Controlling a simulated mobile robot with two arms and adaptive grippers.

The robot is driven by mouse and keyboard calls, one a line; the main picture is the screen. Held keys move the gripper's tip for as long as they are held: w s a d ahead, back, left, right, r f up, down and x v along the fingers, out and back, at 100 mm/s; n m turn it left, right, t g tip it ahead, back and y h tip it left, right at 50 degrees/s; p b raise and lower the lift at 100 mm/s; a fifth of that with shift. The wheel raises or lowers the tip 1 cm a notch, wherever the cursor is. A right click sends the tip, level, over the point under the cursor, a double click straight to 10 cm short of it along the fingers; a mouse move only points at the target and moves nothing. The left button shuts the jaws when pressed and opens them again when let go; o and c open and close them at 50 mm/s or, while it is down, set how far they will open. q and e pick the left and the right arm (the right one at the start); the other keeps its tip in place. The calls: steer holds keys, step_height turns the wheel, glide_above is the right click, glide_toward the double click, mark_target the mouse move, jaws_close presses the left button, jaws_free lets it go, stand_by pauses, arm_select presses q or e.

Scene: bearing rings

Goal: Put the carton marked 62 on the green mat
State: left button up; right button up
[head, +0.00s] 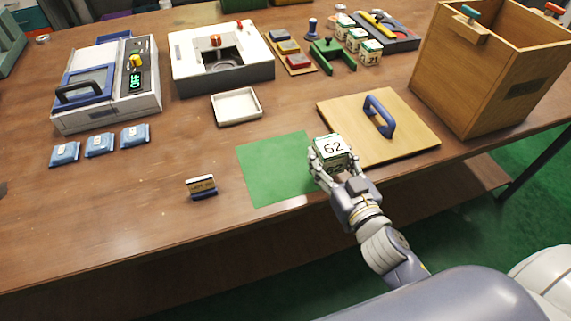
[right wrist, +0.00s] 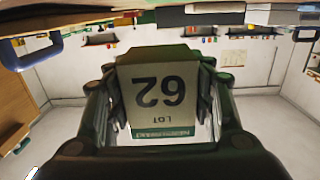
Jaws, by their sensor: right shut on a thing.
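The carton marked 62 (head: 333,151) is a small white and green box. My right gripper (head: 330,163) is shut on it and holds it at the right edge of the green mat (head: 270,172). I cannot tell from the head view how high above the table it is. In the right wrist view the carton (right wrist: 160,92) sits between the two fingers, its number upside down. The green mat lies flat and bare near the table's front edge. My left gripper is not in view.
A wooden lid with a blue handle (head: 410,140) lies just right of the carton. A white tray (head: 237,106) is behind the mat, and a small card holder (head: 202,187) stands to its left. A wooden bin (head: 470,80) stands at the right. Other cartons (head: 369,52) are at the back.

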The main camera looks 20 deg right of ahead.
glide_above(286, 174)
steer(key=shift+f, duration=0.35)
steer(key=shift+f+b, duration=0.3)
steer(key=shift+f, duration=1.5)
steer(key=o, duration=1.1)
steer(key=shift+f, duration=0.25)
steer(key=o, duration=0.5)
